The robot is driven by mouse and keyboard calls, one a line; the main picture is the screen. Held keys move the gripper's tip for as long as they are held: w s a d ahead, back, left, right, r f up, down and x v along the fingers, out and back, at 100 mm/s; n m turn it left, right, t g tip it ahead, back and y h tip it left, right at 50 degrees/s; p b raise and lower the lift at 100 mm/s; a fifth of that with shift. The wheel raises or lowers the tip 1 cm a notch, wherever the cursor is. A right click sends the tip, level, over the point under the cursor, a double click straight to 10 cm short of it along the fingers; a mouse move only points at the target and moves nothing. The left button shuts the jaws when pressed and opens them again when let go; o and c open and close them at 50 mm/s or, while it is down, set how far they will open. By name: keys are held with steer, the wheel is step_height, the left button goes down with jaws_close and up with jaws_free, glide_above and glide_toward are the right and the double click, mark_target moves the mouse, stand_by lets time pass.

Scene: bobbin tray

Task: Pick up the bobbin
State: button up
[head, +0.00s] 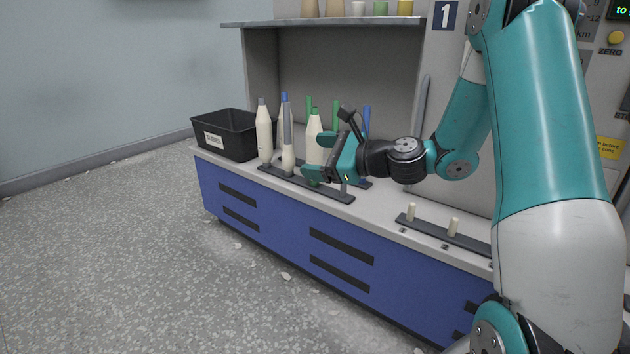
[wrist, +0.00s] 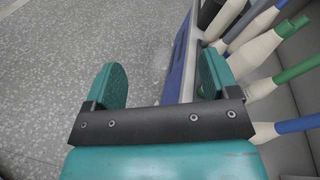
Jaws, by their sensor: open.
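Several bobbins wound with cream thread stand upright on a dark peg rail (head: 330,193) on the bench. A grey-tipped bobbin (head: 288,150) stands at the front, with another grey-tipped bobbin (head: 264,135) to its left. A green-tipped bobbin (head: 314,133) stands close beside my gripper (head: 318,156). Blue-tipped and green-tipped ones stand behind, partly hidden by my gripper and arm. In the wrist view my gripper (wrist: 163,85) is open, with nothing between its two teal fingers. Bobbins, such as a green-tipped one (wrist: 262,45), lie to the right of and beyond its right finger in that view.
A black bin (head: 226,136) with a label stands at the bench's left end. A second rail (head: 440,231) with short pegs lies at the right front. The blue bench front (head: 300,240) drops to a speckled floor. A grey shelf (head: 320,20) overhangs the back.

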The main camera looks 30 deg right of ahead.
steer(key=d+f+m+t+h+b, duration=0.2)
steer(key=d+f+m+t+h, duration=0.3)
steer(key=d+m, duration=0.55)
steer(key=g+p, duration=0.1)
steer(key=p, duration=1.5)
glide_toward(315, 146)
steer(key=w, duration=0.4)
steer(key=shift+w+d+f+n+b, duration=0.1)
steer(key=shift+w+f+n+b, duration=0.15)
steer(key=shift+w, duration=0.2)
steer(key=shift+w+f+n+b, duration=0.15)
steer(key=shift+w+n+b, duration=0.1)
steer(key=shift+w, duration=0.25)
steer(key=w, duration=0.1)
steer(key=w+b, duration=0.1)
steer(key=w, duration=0.1)
steer(key=w+b, duration=0.1)
steer(key=w, duration=0.1)
steer(key=shift+w+a, duration=0.25)
steer(key=shift+w+r, duration=0.1)
steer(key=shift+w, duration=0.2)
steer(key=c, duration=1)
